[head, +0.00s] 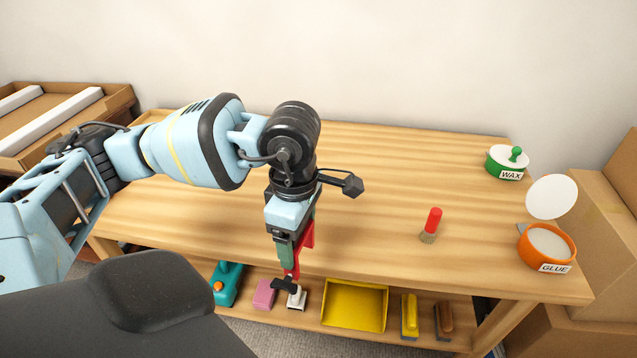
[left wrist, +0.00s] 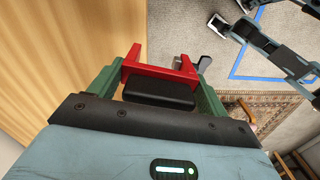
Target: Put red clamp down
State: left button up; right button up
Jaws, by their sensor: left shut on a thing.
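The red clamp (head: 307,236) is held in my left gripper (head: 289,262), which points down at the front edge of the workbench (head: 380,210). In the left wrist view the red clamp (left wrist: 160,70) spans between the green fingers of the left gripper (left wrist: 157,82), with a black part below its red bar. The wood of the bench shows at left in that view and floor at right. The gripper hides part of the clamp, and I cannot tell whether the clamp touches the bench. My right gripper cannot be made out.
A red-handled brush (head: 432,225), an orange glue pot (head: 546,246) and a green wax pot (head: 507,162) stand on the bench's right. Its middle is clear. The lower shelf holds a yellow tray (head: 355,305), a teal item (head: 227,284) and several smaller things. Cardboard boxes (head: 600,230) stand at right.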

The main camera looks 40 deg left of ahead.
pick_arm(q)
jog(key=w+d+m, duration=0.4)
jog(key=d+m, duration=0.4)
jog(key=m, duration=1.4)
jog(key=shift+d+r, duration=0.15)
jog(key=shift+r, duration=0.25)
